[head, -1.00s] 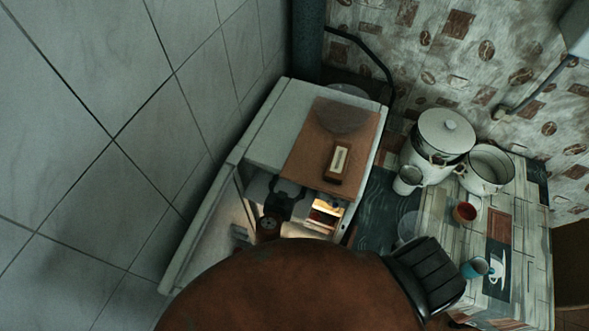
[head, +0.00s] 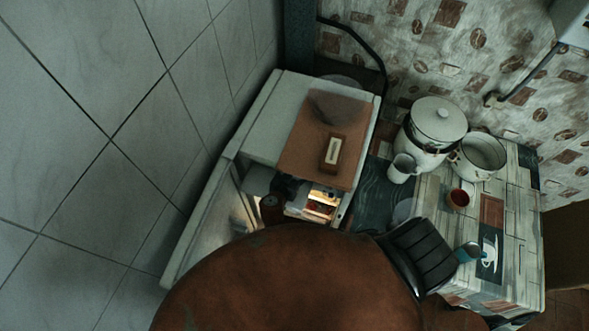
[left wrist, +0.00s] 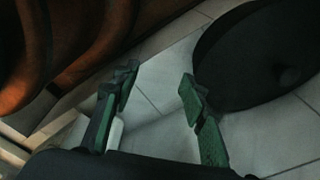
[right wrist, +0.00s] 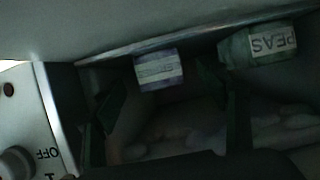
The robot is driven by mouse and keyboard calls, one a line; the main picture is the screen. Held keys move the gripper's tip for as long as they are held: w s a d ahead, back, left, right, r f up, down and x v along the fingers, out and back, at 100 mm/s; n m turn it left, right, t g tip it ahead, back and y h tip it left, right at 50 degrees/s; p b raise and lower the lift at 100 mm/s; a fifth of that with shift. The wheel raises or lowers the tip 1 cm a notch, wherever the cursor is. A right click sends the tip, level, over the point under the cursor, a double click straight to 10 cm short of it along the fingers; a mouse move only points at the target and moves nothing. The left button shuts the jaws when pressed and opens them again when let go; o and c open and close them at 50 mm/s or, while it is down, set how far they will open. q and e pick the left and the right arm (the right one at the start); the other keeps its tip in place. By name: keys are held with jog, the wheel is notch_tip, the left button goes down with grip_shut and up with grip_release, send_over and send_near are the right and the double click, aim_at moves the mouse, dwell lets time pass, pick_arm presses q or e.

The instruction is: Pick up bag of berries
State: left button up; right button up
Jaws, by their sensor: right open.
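In the right wrist view, a package with a pale purple striped label (right wrist: 158,70) lies in the dim fridge compartment. I cannot read it, so I cannot tell whether it is the bag of berries. A greenish bag marked PEAS (right wrist: 258,46) lies to its right. My right gripper (right wrist: 168,122) is open, its dark fingers spread below the purple-labelled package with nothing seen between them. In the left wrist view, my left gripper (left wrist: 158,98) is open and empty above the tiled floor.
A panel with an OFF knob (right wrist: 15,163) borders the compartment in the right wrist view. A brown board (head: 302,158) with a small box lies on the fridge top. A lidded white pot (head: 437,120), an open pot (head: 480,154) and cups crowd the counter at right.

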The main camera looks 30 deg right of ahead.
jog(key=shift+x, duration=1.15)
jog(key=shift+c, duration=0.4)
jog(key=c, duration=1.4)
jog(key=shift+s+a, duration=0.1)
jog(key=shift+a, duration=0.05)
jog(key=shift+s+a+f, duration=0.1)
jog(key=shift+s+a, duration=0.6)
jog(key=shift+a, duration=0.2)
jog(key=shift+s+a+b, duration=0.3)
jog(key=shift+s+a, duration=0.75)
jog(key=shift+s, duration=0.05)
jog(key=shift+w, duration=0.1)
